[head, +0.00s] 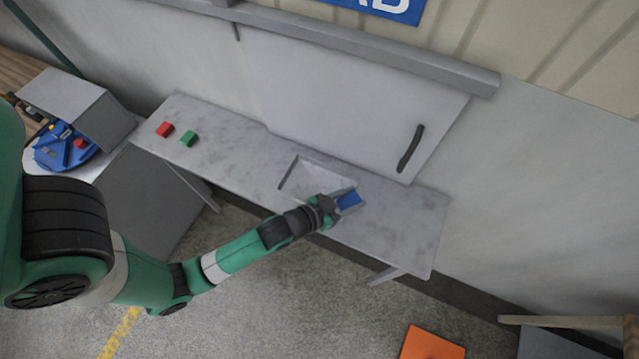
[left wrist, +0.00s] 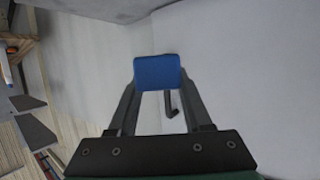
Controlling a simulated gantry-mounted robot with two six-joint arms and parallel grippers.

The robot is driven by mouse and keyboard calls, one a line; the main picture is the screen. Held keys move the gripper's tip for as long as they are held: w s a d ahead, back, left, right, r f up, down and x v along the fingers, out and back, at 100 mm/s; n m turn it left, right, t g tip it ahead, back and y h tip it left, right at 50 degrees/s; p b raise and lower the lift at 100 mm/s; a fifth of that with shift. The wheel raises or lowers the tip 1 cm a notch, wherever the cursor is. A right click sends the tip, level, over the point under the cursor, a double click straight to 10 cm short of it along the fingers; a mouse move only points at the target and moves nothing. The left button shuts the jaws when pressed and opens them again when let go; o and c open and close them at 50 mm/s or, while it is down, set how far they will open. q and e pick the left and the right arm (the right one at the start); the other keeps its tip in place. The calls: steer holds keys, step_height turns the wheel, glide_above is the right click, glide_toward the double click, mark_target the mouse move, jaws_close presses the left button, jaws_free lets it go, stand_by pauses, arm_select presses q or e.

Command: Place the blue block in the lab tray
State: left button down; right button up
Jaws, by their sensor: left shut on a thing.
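The blue block (head: 348,200) is held between the fingers of my left gripper (head: 335,201). In the left wrist view the blue block (left wrist: 158,72) sits at the tips of the left gripper (left wrist: 158,90), which is shut on it. In the head view the block shows at the right edge of the lab tray, over the bench; its height above the surface cannot be told. The lab tray (head: 285,172) is a shallow grey rectangular tray on the bench, partly hidden by my left gripper. My right gripper is not in view.
The grey bench (head: 400,225) holds a red block (head: 165,129) and a green block (head: 188,138) at its left end. A grey panel with a dark handle (head: 411,148) stands behind. A blue round holder (head: 62,150) is at far left. An orange mat (head: 432,344) lies on the floor.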

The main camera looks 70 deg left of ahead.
arm_select(q)
steer(key=s+a+n+g+y+p, duration=0.2)
steer(key=s+a+n+y+p, duration=0.15)
steer(key=s+a, duration=0.6)
steer(key=s+a+f+n+g+y+p, duration=0.1)
steer(key=s+n+y, duration=0.1)
steer(key=s, duration=0.4)
steer(key=s+a+f+n+y+p, duration=0.1)
steer(key=s+p, duration=0.1)
steer(key=s, duration=0.4)
steer(key=b, duration=1.3)
glide_above(308, 190)
steer(key=s, duration=0.2)
steer(key=f, duration=0.8)
steer(key=shift+w+d+f, duration=0.25)
steer(key=shift+w+a+f, duration=0.1)
steer(key=shift+w+f, duration=0.1)
steer(key=shift+w, duration=0.15)
steer(key=f+b, duration=0.1)
steer(key=f, duration=0.1)
steer(key=f+b, duration=0.2)
steer(key=shift+w+a, duration=0.1)
steer(key=shift+w, duration=0.3)
steer(key=shift+f, duration=0.1)
